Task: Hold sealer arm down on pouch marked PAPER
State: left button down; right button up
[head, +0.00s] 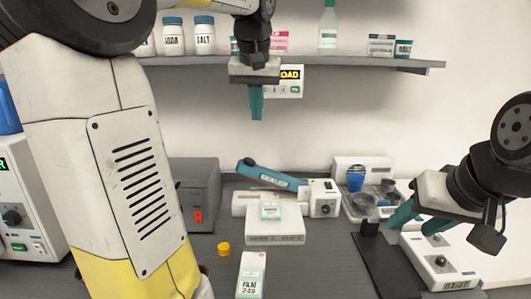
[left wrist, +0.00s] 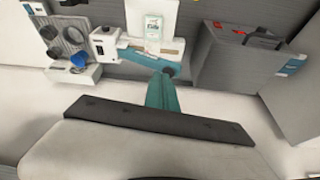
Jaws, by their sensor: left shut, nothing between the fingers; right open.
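The sealer's teal arm (head: 272,175), lettered SEALER, is raised and tilted over its white base (head: 246,204); its knob box (head: 322,198) is at the right end. A small pale pouch (head: 270,211) lies at the sealer's front on a white block (head: 275,233); I cannot read its label surely. The pouch also shows in the left wrist view (left wrist: 153,27). Another pack marked FILM (head: 251,274) stands nearer me. My left gripper (head: 256,118) is shut and empty, pointing down above the sealer, apart from it. My right gripper (head: 413,220) is open at the right, over a white device.
A shelf (head: 330,61) with jars and a bottle runs behind my left gripper. A grey box (head: 193,190) stands left of the sealer, and a tray with a blue cup (head: 356,181) right of it. A yellow cap (head: 223,248) lies in front. My left arm covers much of the left.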

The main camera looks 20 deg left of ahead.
aim_at(250, 160)
pick_arm(q)
jog(key=w+a+r+n+g+y, duration=0.1)
jog(key=w+r, duration=0.1)
jog(key=w, duration=0.5)
jog(key=shift+w+a+n+y, duration=0.2)
jog(key=shift+a+n+y, duration=0.1)
jog(key=shift+a, duration=0.05)
jog(key=x, duration=2)
jog(key=shift+s, duration=0.1)
